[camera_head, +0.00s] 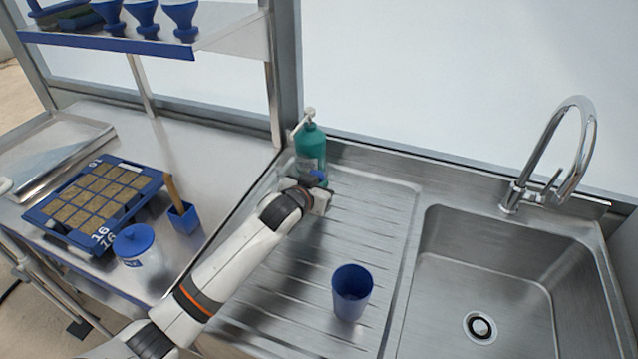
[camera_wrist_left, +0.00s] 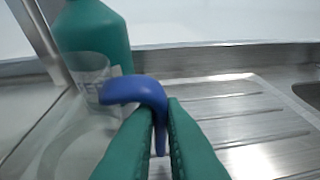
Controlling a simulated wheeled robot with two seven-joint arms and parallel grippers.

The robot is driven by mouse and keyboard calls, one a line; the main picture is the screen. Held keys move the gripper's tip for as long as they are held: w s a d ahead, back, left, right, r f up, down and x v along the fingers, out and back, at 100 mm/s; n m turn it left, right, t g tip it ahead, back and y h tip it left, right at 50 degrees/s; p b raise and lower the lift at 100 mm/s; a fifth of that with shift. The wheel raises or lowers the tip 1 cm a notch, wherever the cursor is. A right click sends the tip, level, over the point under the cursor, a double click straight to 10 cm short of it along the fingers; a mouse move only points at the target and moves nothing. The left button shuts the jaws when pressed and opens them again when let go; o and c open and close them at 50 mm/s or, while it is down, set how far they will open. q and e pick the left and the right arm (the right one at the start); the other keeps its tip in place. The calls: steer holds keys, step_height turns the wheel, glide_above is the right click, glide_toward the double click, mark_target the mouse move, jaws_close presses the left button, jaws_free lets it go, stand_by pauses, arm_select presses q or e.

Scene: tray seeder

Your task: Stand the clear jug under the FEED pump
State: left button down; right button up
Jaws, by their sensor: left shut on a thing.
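The green FEED pump bottle (camera_head: 313,142) stands at the back left of the drainboard, its pale spout pointing left and toward the front. In the left wrist view the bottle (camera_wrist_left: 95,35) is behind the clear jug (camera_wrist_left: 75,135), and part of its label shows. My left gripper (camera_wrist_left: 160,115) is shut on the jug's blue handle (camera_wrist_left: 135,90). The jug body is on the left of the fingers, close to the bottle. In the head view my left gripper (camera_head: 322,192) is just in front of the bottle; the jug is mostly hidden there. My right gripper is not in view.
A blue cup (camera_head: 352,292) stands on the front of the ribbed drainboard (camera_head: 380,215). The sink (camera_head: 540,290) and tap (camera_head: 550,165) are on the right. A seed tray (camera_head: 40,215), a blue-lidded tub (camera_head: 137,243) and a blue holder (camera_head: 184,218) stand on the left bench.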

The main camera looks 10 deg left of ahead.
arm_select(q)
steer(key=shift+r, duration=0.1)
steer(key=c, duration=1.5)
jaws_free()
steer(key=v, duration=1.2)
